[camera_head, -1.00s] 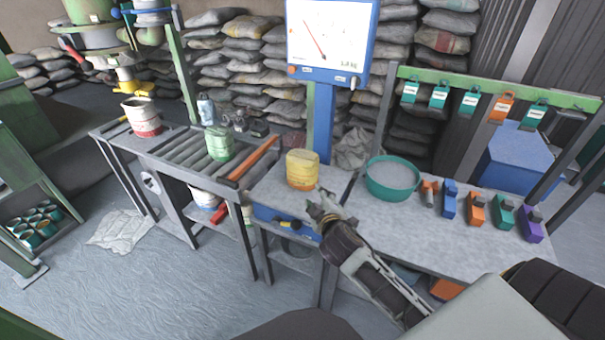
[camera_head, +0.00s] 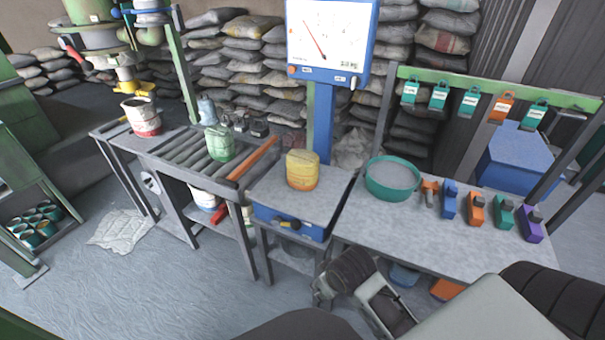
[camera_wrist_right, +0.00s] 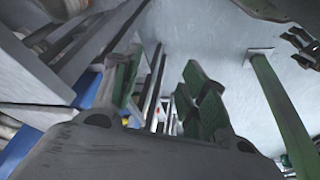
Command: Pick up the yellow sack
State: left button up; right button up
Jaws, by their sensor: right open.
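The yellow sack (camera_head: 302,171) stands upright on the grey platform of a blue scale (camera_head: 262,214) in the head view. My right gripper (camera_head: 328,284) is below and in front of the scale, near the table's front edge, apart from the sack. In the right wrist view its two green-padded fingers (camera_wrist_right: 162,88) are spread with nothing between them. The sack cannot be made out in the wrist view. My left gripper is not in view.
A blue post with a dial display (camera_head: 330,45) rises behind the sack. A roller table with a green sack (camera_head: 219,144) is at left. A teal basin (camera_head: 392,180) and several coloured clamp-like items stand on the right bench (camera_head: 400,226).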

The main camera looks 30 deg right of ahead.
notch_tip(320, 180, down, 22)
jog(key=g, duration=0.1)
jog(key=s+f, duration=0.4)
jog(key=f, duration=0.5)
jog(key=s+f, duration=0.3)
jog(key=f, duration=0.6)
pick_arm(q)
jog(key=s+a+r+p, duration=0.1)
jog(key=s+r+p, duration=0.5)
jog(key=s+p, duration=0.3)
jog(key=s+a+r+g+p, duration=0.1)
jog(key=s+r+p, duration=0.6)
jog(key=p, duration=0.9)
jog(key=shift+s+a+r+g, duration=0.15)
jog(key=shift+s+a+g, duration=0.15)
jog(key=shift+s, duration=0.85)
pick_arm(e)
jog(key=s+d+r+g, duration=0.1)
jog(key=s+r, duration=0.5)
jog(key=s, duration=0.3)
jog(key=s+d+r+g, duration=0.1)
jog(key=s+d+r, duration=0.1)
jog(key=s+r, duration=0.4)
jog(key=shift+s+d+r, duration=0.2)
jog(key=shift+s, duration=1.7)
